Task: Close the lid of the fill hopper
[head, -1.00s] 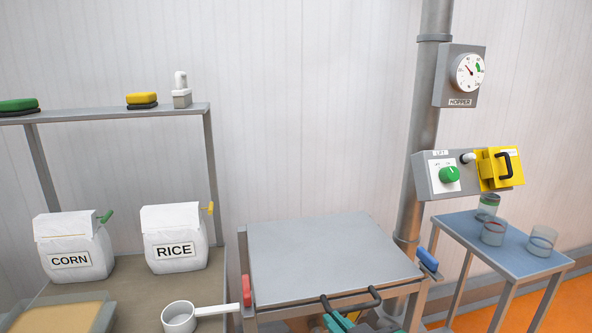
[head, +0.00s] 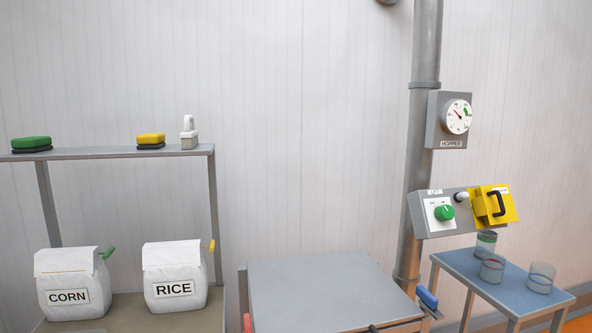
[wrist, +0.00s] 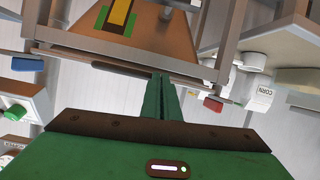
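A flat grey plate (head: 335,290), which looks like the hopper lid, lies level on a metal frame at the bottom of the head view. Part of a dark handle (head: 395,325) shows at its front edge, and the rest is cut off. My gripper is out of the head view. In the wrist view my gripper's green fingers (wrist: 161,85) are together with nothing visible between them. They point towards the frame (wrist: 110,48), which appears upside down. I cannot tell whether the fingertips touch it.
A red clamp (head: 247,322) and a blue clamp (head: 427,297) flank the plate. Corn (head: 72,285) and rice (head: 175,280) sacks stand left. A control box (head: 440,212) and a side table (head: 500,290) with several cups are right.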

